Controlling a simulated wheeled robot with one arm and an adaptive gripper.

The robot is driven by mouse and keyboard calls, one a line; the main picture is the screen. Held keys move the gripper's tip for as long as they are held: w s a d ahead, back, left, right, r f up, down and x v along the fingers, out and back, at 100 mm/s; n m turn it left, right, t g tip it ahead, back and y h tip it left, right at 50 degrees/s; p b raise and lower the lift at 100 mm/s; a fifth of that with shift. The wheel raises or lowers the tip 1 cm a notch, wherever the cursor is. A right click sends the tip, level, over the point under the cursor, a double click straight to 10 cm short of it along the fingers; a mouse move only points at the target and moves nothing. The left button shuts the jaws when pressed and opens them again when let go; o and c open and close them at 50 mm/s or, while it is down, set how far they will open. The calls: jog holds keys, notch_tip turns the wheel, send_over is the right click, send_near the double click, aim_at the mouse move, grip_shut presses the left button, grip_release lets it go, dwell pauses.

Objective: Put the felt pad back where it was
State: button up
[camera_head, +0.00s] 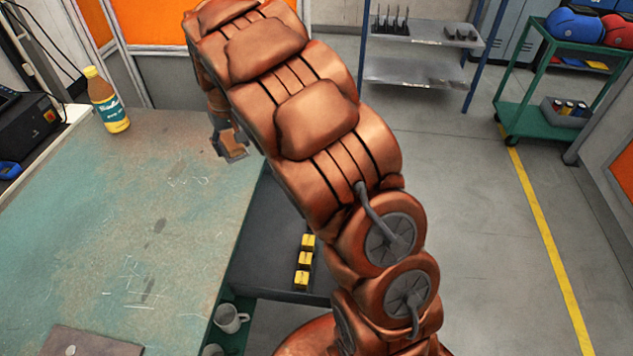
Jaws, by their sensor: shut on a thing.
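My gripper (226,147) hangs over the right edge of the worn green worktable (150,215), near the table's far right part. It is shut on a small flat brown piece, which I take to be the felt pad (234,146). My copper-coloured arm hides part of the gripper and the area right behind it. I cannot tell how high the pad is above the table or whether it touches anything below.
A bottle (108,100) stands at the table's far left corner. A brown-grey plate (88,343) lies at the near edge. Yellow blocks (304,262) sit on a dark lower surface, with a mug (230,318) nearby. A green cart (545,110) and shelf (420,74) stand behind; floor at right is clear.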

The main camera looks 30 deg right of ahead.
jog(key=s+d+f+m+h+b, duration=0.15)
jog(key=d+f+m+b, duration=0.3)
jog(key=d+f, duration=0.65)
jog(key=s+d+f+m+b, duration=0.35)
jog(key=d+f+b, duration=0.25)
jog(key=d+f, duration=0.45)
jog(key=shift+s+d+p+x, duration=0.1)
jog(key=shift+x, duration=1.3)
jog(key=shift+s+d+p+x, duration=0.1)
jog(key=shift+d+x, duration=0.05)
jog(key=shift+x, duration=1.25)
jog(key=shift+s+d+p+x, duration=0.1)
jog(key=shift+x, duration=1.35)
jog(key=shift+f, duration=0.15)
jog(key=o, duration=1.3)
jog(key=shift+o, duration=0.2)
